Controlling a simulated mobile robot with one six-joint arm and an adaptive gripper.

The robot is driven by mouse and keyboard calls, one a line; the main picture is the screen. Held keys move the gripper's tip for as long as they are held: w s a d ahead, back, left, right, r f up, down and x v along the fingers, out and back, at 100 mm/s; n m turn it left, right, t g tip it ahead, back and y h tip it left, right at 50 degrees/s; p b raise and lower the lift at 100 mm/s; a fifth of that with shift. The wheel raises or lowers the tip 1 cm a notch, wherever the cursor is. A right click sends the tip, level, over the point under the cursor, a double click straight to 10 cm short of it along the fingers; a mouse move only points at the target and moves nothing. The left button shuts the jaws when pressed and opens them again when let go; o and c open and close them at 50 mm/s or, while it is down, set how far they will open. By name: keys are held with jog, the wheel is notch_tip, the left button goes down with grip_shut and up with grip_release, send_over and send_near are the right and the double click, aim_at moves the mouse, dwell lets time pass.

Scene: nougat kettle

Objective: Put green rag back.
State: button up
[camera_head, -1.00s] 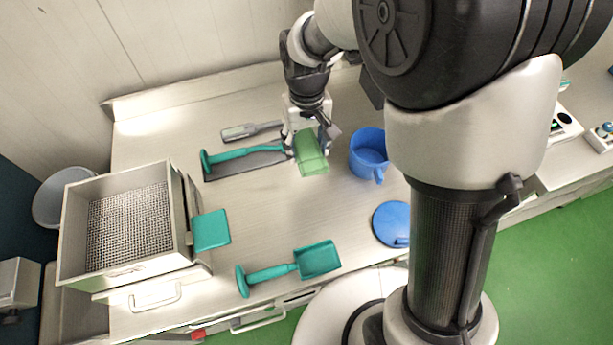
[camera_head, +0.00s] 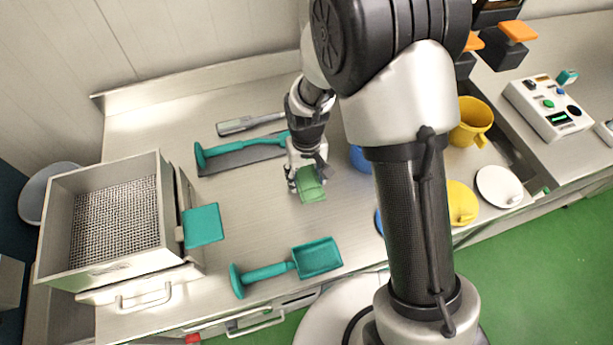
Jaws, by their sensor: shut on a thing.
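The green rag (camera_head: 312,190) is a light green folded cloth in the middle of the worktop. My gripper (camera_head: 309,176) is shut on it from above. The rag's upper part is partly hidden by the fingers. I cannot tell whether its lower edge touches the worktop.
A teal-handled scraper (camera_head: 240,150) and a grey-handled tool (camera_head: 250,123) lie behind left. A teal scoop (camera_head: 290,266) lies in front. A sieve box (camera_head: 110,225) with a teal flap (camera_head: 203,225) stands left. A blue jug (camera_head: 360,158) is half hidden by my arm. Yellow jug (camera_head: 470,122) stands right.

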jog(key=shift+r, duration=0.1)
jog(key=shift+f, duration=0.25)
jog(key=o, duration=0.9)
jog(key=shift+o, duration=0.2)
